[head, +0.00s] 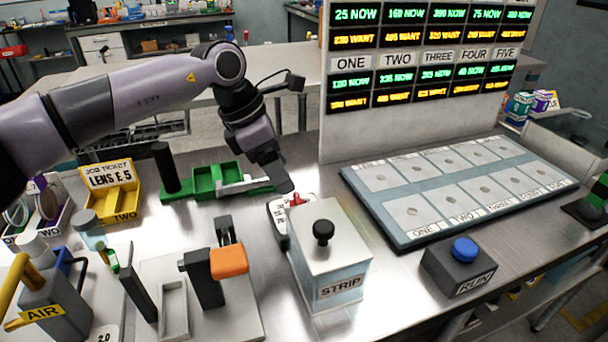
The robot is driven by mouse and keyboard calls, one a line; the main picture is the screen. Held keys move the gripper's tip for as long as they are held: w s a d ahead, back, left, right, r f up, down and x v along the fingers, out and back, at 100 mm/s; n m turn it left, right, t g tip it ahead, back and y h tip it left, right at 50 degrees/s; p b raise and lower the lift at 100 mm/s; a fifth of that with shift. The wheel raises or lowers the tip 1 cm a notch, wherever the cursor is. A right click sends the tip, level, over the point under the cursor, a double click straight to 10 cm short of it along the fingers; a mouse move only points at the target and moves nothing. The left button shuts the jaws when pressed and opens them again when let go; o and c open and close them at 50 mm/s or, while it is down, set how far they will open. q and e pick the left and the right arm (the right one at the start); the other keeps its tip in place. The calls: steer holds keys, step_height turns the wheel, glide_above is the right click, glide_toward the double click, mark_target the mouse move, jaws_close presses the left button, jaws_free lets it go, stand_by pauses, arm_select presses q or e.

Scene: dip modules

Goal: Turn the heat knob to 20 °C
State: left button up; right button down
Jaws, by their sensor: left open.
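A small red knob (296,199) sits on a white dial plate with dark markings, behind the box marked STRIP. I take it for the heat knob; its scale is too small to read, so I cannot tell its setting. My left gripper (284,188) points down from above, with its tip right at the back left of the red knob. I cannot tell whether it touches the knob. It is open, though its fingers overlap in this view. The box hides part of the dial's front. My right gripper is out of view.
The grey STRIP box (335,262) with a black top knob stands just in front of the dial. A green tray (217,181) lies to its left, and an orange-handled clamp (228,262) stands front left. A numbered panel (400,217) and a blue RUN button (464,249) lie right.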

mark_target(295, 198)
arm_select(q)
steer(key=shift+p+x, duration=0.6)
steer(key=shift+x, duration=2.9)
steer(key=shift+s, duration=0.15)
steer(key=c, duration=1.1)
